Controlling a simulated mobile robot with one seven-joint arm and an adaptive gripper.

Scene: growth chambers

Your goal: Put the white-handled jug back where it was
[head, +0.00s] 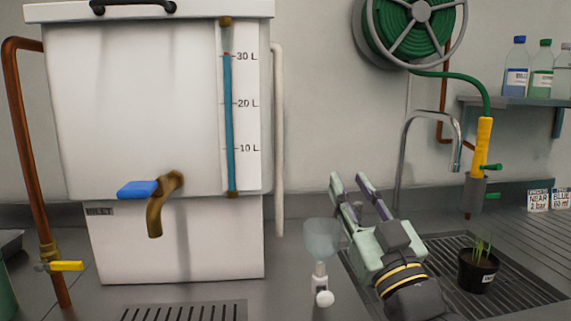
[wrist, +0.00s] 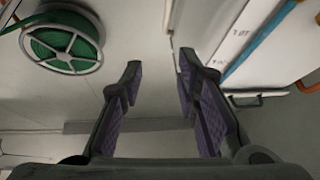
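A see-through, pale blue-grey jug (head: 322,238) with a white handle (head: 321,284) is at the lower middle of the head view, its handle towards me. It is just left of my gripper, and I cannot tell exactly what its base rests on. My gripper (head: 352,186) points up and away, with its two fingers apart and nothing between them. The wrist view also shows the open, empty fingers (wrist: 160,66); the jug does not show there.
A white tank (head: 130,110) with a level gauge and brass tap (head: 156,215) stands left. A grate (head: 185,312) lies below it. Right are a sink faucet (head: 402,165), a potted plant (head: 478,272) on a drain grid, a hanging yellow-handled hose sprayer (head: 484,145) and a bottle shelf (head: 515,101).

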